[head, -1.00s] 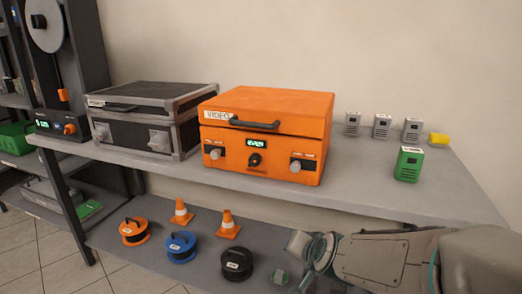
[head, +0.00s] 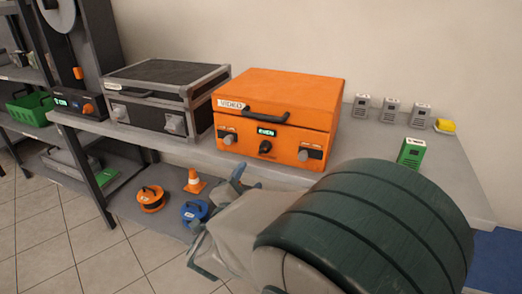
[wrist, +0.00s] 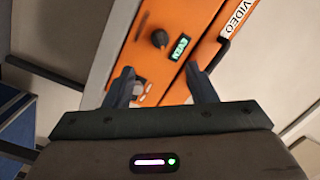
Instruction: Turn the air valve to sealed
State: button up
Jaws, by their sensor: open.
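An orange case (head: 285,98) labelled VIDEO stands closed on the upper shelf. Its front has a round black knob (head: 265,147), which seems to be the air valve, below a small green-lit display (head: 266,132) that seems to read EVEN. A latch sits on each side of it, left (head: 228,138) and right (head: 311,153). My gripper (head: 214,216) is open and empty in front of the shelf, left of and below the knob. In the wrist view, the knob (wrist: 159,38) and display (wrist: 181,47) appear beyond my open fingers (wrist: 160,70), apart from them.
A black case (head: 155,95) stands left of the orange one. Small grey devices (head: 390,109), a green one (head: 411,152) and a yellow item (head: 445,126) sit to the right. Cable reels (head: 151,199) and a cone (head: 193,182) are on the lower shelf.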

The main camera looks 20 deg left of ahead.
aim_at(262, 151)
jog(key=w+b, duration=0.1)
jog(key=w, duration=1.1)
jog(key=shift+w+a, duration=0.1)
jog(key=shift+w, duration=0.1)
jog(key=c, duration=1)
